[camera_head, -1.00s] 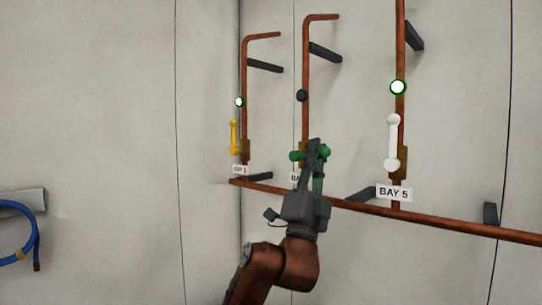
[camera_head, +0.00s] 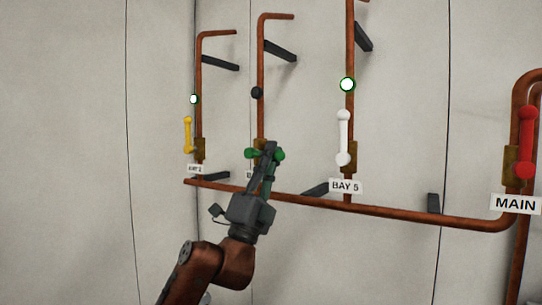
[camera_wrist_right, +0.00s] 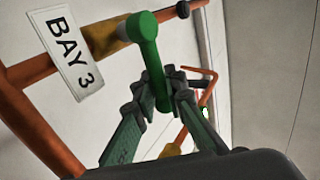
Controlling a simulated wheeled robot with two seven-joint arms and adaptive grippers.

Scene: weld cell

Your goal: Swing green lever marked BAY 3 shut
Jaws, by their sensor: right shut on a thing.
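The green lever (camera_head: 279,155) lies about level across the brass valve body of the middle copper riser in the head view. In the right wrist view, the green lever (camera_wrist_right: 149,55) runs from its pivot end down between the fingers. The white label BAY 3 (camera_wrist_right: 67,53) reads clearly there; in the head view my gripper mostly hides it. My right gripper (camera_head: 269,152) is shut on the lever's free end, and its fingers (camera_wrist_right: 161,94) sit on both sides of it. The round lamp (camera_head: 257,93) above this lever is dark. My left gripper is not in view.
A yellow lever (camera_head: 187,134) on the left and a white lever (camera_head: 343,138) at BAY 5 (camera_head: 345,186) stand upright under lit lamps. A red lever (camera_head: 526,142) marked MAIN is at the far right. The copper header pipe (camera_head: 400,213) runs below, with dark brackets on the wall.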

